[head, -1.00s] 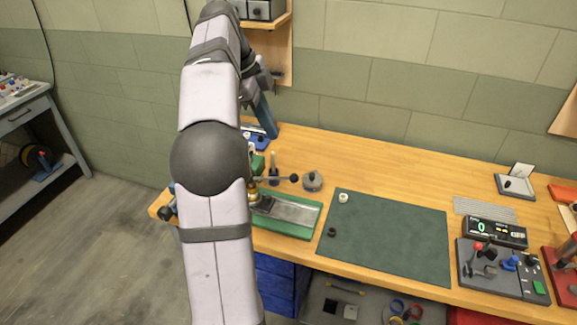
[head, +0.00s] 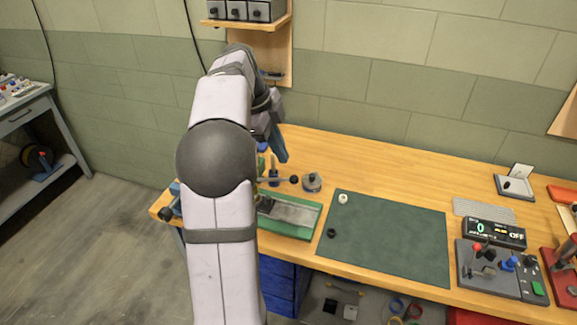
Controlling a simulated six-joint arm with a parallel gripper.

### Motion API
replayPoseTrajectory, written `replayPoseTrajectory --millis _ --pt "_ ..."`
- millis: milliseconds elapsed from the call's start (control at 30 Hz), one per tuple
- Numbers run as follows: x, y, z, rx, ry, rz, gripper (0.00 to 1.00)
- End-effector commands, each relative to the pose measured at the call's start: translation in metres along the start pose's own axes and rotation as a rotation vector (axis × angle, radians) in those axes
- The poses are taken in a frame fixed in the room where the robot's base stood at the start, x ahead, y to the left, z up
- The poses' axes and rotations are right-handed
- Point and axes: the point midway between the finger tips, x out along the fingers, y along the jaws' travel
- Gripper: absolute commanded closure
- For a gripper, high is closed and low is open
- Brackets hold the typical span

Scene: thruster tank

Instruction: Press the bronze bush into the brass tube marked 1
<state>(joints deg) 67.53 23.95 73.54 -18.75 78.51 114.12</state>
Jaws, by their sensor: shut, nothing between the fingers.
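My gripper (head: 281,154) is shut and empty. It points down above the left part of the bench, behind a dark-knobbed lever. My own arm covers the bench's left end, so I cannot make out the brass tube marked 1 or its number. I cannot identify the bronze bush either. A pale ring-shaped part (head: 343,198) and a small dark round part (head: 332,233) lie apart on the dark green mat (head: 390,240); neither looks clearly bronze.
A green fixture with a grey metal plate (head: 291,212) lies left of the mat. A grey knobbed weight (head: 312,182) stands behind it. A control box (head: 495,270) and display (head: 494,232) stand at right. The bench behind the mat is clear.

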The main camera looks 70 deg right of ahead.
Motion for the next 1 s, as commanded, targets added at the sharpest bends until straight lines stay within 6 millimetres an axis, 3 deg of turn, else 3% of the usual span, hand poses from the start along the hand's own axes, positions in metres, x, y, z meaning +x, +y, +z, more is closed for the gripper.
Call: replayPoseTrajectory --millis 200,400,1000 --pt "0.034 0.0 -0.002 0.0 0.002 0.004 1.0" --pt "0.054 0.0 -0.001 -0.001 0.001 0.002 1.0" --pt "0.067 0.001 0.0 0.0 0.0 0.0 1.0"
